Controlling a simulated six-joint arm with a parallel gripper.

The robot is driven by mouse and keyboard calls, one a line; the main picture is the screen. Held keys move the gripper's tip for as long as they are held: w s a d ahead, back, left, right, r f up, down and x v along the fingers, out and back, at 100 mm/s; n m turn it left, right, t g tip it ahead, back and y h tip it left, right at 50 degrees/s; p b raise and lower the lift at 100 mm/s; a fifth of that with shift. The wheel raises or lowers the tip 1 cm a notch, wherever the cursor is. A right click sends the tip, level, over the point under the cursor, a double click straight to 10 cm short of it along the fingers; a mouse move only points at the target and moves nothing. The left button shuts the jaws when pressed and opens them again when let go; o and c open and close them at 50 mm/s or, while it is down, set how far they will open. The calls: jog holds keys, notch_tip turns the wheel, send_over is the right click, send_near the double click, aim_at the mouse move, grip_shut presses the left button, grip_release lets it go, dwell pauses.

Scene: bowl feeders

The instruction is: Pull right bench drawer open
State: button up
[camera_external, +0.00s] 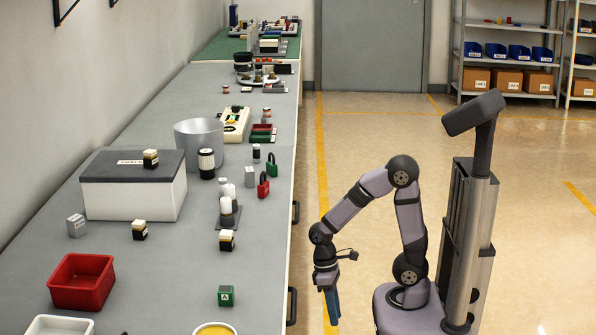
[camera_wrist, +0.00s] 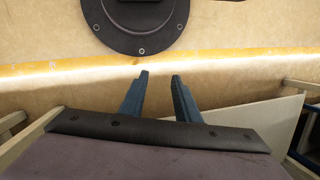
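The bench (camera_external: 205,265) runs along the left, with two dark drawer handles on its right-hand front face: a farther handle (camera_external: 296,212) and a nearer handle (camera_external: 291,306). I cannot tell from the picture which belongs to the right drawer. Both drawer fronts look flush with the bench, though they are seen almost edge-on. My gripper (camera_external: 333,310) hangs fingers down over the floor, right of the nearer handle and apart from it. In the wrist view my gripper (camera_wrist: 160,74) has its two blue fingers spread with nothing between them. No handle is clear there.
The bench top holds a red bin (camera_external: 81,283), a grey-lidded white box (camera_external: 134,186), a grey cylinder (camera_external: 199,140) and several small items. A yellow line (camera_external: 322,160) runs along the floor beside the bench. In the wrist view a pale panel (camera_wrist: 255,125) lies right of the fingers.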

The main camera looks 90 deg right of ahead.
aim_at(297, 211)
jog(key=w+d+r+m+t+y+p, duration=0.2)
jog(key=d+r+y+p, duration=0.1)
jog(key=r+p, duration=0.3)
jog(key=w+d+r+m+t+y+p, duration=0.1)
jog(key=w+d+r+t+y+p, duration=0.2)
jog(key=r, duration=0.5)
jog(key=w+d+r+m+y+p, duration=0.2)
jog(key=d+r+y+p, duration=0.15)
jog(key=r+p, duration=0.35)
jog(key=d+r+m+t+p, duration=0.1)
jog(key=d+r+m+t, duration=0.1)
jog(key=d+t, duration=0.35)
jog(key=d+r+m+t+p, duration=0.1)
jog(key=d+r+t, duration=0.2)
jog(key=d, duration=0.5)
jog(key=shift+x, duration=3.55)
jog(key=shift+s+a+f, duration=0.15)
jog(key=shift+s, duration=0.05)
grip_shut()
